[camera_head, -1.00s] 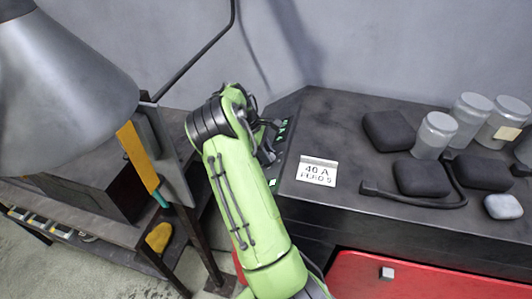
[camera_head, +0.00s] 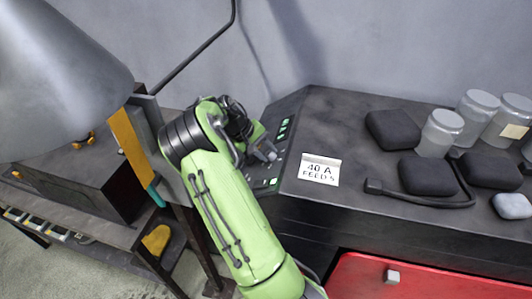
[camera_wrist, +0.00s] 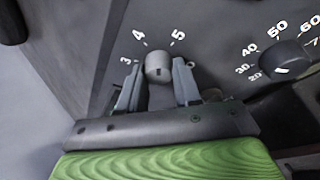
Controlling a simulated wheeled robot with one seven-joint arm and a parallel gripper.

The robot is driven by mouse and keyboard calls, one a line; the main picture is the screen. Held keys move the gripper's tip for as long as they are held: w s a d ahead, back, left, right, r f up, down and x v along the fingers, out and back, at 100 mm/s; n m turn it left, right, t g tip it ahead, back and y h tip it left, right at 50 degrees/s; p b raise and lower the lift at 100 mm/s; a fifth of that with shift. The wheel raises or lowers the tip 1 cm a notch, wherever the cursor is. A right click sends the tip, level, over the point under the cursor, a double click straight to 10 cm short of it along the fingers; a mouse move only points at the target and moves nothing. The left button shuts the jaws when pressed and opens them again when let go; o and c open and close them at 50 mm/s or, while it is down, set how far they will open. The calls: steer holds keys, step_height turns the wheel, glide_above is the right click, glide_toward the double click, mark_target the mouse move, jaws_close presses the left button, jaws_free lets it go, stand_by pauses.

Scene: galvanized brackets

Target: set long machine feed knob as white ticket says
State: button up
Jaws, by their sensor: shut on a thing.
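The white ticket (camera_head: 320,170) lies on the dark machine top in the head view and reads "40 A" and "FEED 5". My gripper (camera_wrist: 158,82) is shut on this knob, one finger on each side. The knob's face lies between the 4 and the 5, but I cannot tell where its pointer aims. In the head view my gripper (camera_head: 266,150) is at the machine's left-end panel, and the knob there is hidden or too small.
A second dark dial (camera_wrist: 281,57), marked 20 to 70, is right of the knob. Green-lit labels (camera_head: 283,128) line the panel. Jars (camera_head: 441,133), dark pads (camera_head: 428,175) and a black cable stand right of the ticket. A grey lamp shade (camera_head: 50,80) hangs at left.

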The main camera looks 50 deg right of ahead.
mark_target(266, 154)
steer(key=m+g+h, duration=0.1)
steer(key=m, duration=0.4)
steer(key=shift+w+r+b, duration=0.1)
steer(key=shift+b, duration=0.2)
steer(key=shift+m, duration=0.3)
steer(key=o, duration=1)
steer(key=shift+o, duration=0.2)
step_height(266, 154, up, 10)
steer(key=p, duration=0.1)
